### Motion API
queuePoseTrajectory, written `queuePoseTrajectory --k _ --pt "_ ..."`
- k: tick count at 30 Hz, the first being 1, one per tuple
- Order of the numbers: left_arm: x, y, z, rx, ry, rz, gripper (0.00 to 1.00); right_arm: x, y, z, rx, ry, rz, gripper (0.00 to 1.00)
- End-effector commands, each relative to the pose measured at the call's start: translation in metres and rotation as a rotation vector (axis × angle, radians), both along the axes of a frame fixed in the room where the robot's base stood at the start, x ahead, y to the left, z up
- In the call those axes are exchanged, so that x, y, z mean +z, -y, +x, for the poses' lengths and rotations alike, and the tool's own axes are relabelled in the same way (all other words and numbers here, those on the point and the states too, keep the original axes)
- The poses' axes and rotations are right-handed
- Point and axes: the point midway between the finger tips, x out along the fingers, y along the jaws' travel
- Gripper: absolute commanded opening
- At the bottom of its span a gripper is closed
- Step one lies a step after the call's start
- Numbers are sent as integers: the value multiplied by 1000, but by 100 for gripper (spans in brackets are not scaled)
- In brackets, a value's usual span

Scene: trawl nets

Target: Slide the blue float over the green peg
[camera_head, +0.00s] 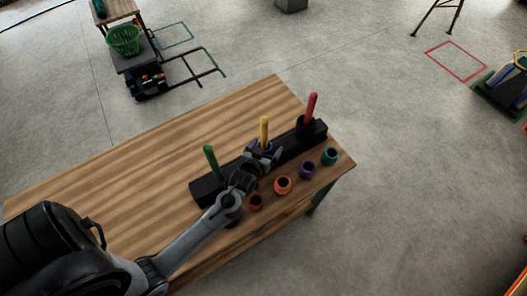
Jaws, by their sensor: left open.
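The green peg (211,160) stands upright at the left end of a black block (208,190) on the wooden table. A yellow peg (264,131) stands mid-block and a red peg (310,108) at its right end. My left gripper (264,152) is open over the block, by the foot of the yellow peg and right of the green peg. Its fingers show bluish purple there; I cannot tell whether a blue float is between them. No clearly blue float shows elsewhere. The green peg's visible shaft is bare. My right gripper is not in view.
Along the table's front right edge lie a dark red float (255,202), an orange float (283,185), a purple float (307,170) and a teal float (331,156). The wooden table (130,165) is clear behind and left of the block. A cart with a green basket (124,40) stands beyond.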

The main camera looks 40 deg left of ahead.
Motion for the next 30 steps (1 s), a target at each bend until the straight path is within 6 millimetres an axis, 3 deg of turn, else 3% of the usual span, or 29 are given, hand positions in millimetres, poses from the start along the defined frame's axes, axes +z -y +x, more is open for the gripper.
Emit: queuePoseTrajectory --k 9,20,21,27,30 --pt "-1 -1 1 0 0 1 91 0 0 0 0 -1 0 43" --pt "-1 0 1 0 0 1 37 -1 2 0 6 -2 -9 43" --pt "-1 0 1 0 0 1 60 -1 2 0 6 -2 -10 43" --pt "0 0 1 0 0 1 32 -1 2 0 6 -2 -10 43" --pt "0 0 1 0 0 1 32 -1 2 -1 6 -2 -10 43"
